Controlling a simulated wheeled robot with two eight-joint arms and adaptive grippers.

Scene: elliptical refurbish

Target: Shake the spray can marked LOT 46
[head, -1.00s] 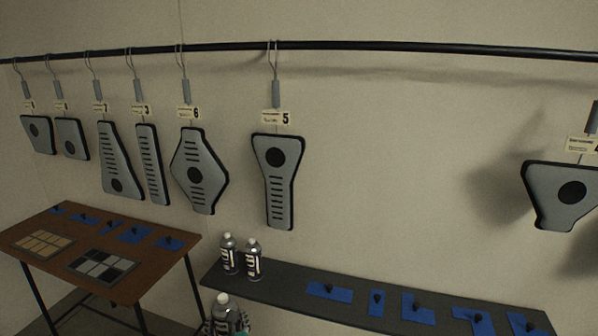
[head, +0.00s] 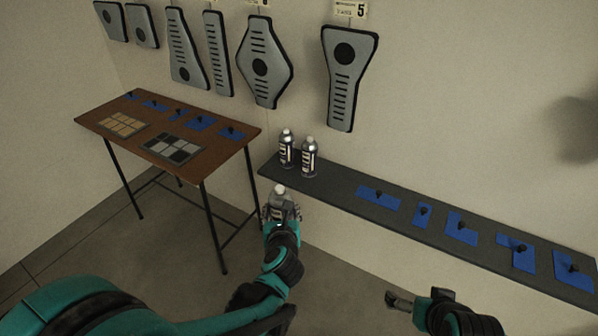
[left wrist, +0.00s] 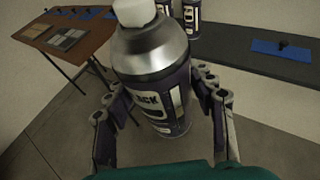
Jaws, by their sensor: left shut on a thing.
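My left gripper (head: 281,215) is shut on a spray can (head: 280,196) with a white cap. In the left wrist view the held can (left wrist: 158,90) stands nearly upright between the fingers, and part of its dark label with white lettering shows. No lot number is readable on it. Two more spray cans, one at the left (head: 287,150) and one at the right (head: 309,157), stand upright on the left end of the dark shelf, behind the held can. My right gripper (head: 400,300) is low at the right, away from the cans; its finger opening is unclear.
The dark shelf (head: 340,192) runs along the wall, with several blue patches bearing small black knobs. A brown table (head: 100,120) with swatch panels stands at the left. Grey panels, one tagged 5 (head: 348,75), hang on the wall. The floor between is clear.

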